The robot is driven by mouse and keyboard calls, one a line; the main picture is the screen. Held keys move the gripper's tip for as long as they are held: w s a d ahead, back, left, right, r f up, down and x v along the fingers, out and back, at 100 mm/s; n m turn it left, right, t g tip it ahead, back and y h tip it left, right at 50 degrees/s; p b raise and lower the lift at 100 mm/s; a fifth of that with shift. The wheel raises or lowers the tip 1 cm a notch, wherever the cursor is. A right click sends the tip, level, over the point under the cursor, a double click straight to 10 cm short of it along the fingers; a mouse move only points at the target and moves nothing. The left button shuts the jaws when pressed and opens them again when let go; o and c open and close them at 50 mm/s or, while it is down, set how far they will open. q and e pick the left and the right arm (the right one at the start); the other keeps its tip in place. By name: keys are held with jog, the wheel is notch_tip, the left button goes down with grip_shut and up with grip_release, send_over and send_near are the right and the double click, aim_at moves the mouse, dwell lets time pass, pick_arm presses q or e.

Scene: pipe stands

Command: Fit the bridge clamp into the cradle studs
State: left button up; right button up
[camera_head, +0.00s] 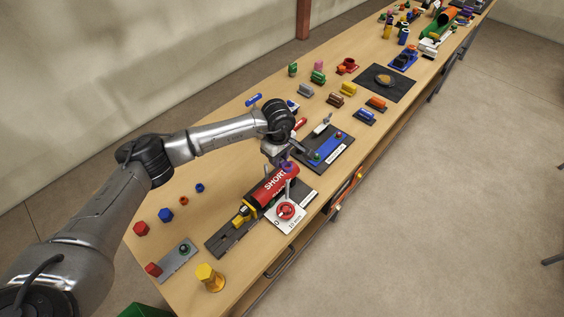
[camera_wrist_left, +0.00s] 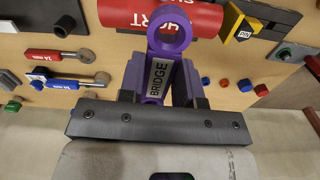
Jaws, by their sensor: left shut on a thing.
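The purple bridge clamp (camera_wrist_left: 160,78), marked BRIDGE, has a ring at its top and two legs. My left gripper (camera_wrist_left: 163,97) is shut on it. In the head view the left gripper (camera_head: 283,160) and a bit of the purple clamp (camera_head: 287,166) are near the far end of the red pipe marked SHORT (camera_head: 272,186). The pipe lies along a dark base (camera_head: 222,240) and also shows beyond the clamp in the wrist view (camera_wrist_left: 120,14). I cannot make out the cradle studs; the pipe and arm cover part of that area. My right gripper is not in view.
A white plate with a red round knob (camera_head: 286,211) is beside the pipe, toward the table's front edge. A blue pad (camera_head: 318,155) lies beyond it. A yellow knob (camera_head: 209,277) stands at the near end. Several coloured blocks lie farther along the table (camera_head: 225,120).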

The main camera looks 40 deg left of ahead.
pick_arm(q)
jog(key=shift+n, duration=0.3)
dwell(0.4)
jog(key=shift+f, duration=0.1)
jog(key=shift+f+b, duration=0.5)
jog(key=shift+b, duration=0.15)
notch_tip(320, 180, down, 4)
jog(key=b, duration=0.2)
jog(key=shift+r+b, duration=0.15)
jog(key=shift+b, duration=0.25)
jog(key=shift+f, duration=0.35)
jog(key=shift+b, duration=0.35)
